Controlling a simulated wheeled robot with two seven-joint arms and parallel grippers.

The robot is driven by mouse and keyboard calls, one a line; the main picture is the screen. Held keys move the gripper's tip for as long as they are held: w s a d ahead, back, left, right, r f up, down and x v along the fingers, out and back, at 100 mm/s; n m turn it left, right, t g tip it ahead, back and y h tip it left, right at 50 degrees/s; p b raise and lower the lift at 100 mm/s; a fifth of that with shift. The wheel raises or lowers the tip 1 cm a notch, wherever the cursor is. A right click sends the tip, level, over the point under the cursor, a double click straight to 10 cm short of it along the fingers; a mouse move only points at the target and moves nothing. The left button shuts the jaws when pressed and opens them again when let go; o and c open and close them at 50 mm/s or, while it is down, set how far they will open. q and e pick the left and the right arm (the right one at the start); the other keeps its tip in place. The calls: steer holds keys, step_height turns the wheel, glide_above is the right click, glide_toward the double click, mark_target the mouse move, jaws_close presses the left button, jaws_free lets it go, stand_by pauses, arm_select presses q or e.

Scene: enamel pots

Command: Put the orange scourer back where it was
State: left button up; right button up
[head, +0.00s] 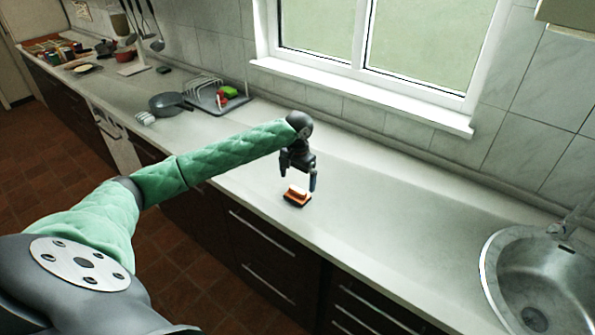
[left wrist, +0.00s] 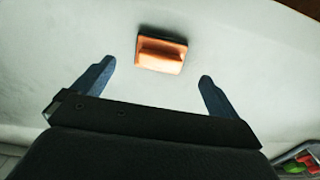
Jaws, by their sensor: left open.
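The orange scourer (head: 297,196) lies on the pale countertop, close to the counter's front edge, with a dark base showing under it. My left gripper (head: 298,184) is just above it in the head view, open and empty. In the left wrist view the scourer (left wrist: 162,54) shows between and beyond the two spread fingertips (left wrist: 157,72), apart from both. My right gripper is in neither view.
A dish rack (head: 207,97) with red and green items stands further left, beside a dark pan (head: 166,104). A round metal sink (head: 540,285) is at the right. The countertop around the scourer is clear. A window is behind.

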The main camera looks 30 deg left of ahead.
mark_target(297, 190)
arm_select(q)
steer(key=shift+r+b, duration=0.7)
steer(key=shift+r, duration=1.9)
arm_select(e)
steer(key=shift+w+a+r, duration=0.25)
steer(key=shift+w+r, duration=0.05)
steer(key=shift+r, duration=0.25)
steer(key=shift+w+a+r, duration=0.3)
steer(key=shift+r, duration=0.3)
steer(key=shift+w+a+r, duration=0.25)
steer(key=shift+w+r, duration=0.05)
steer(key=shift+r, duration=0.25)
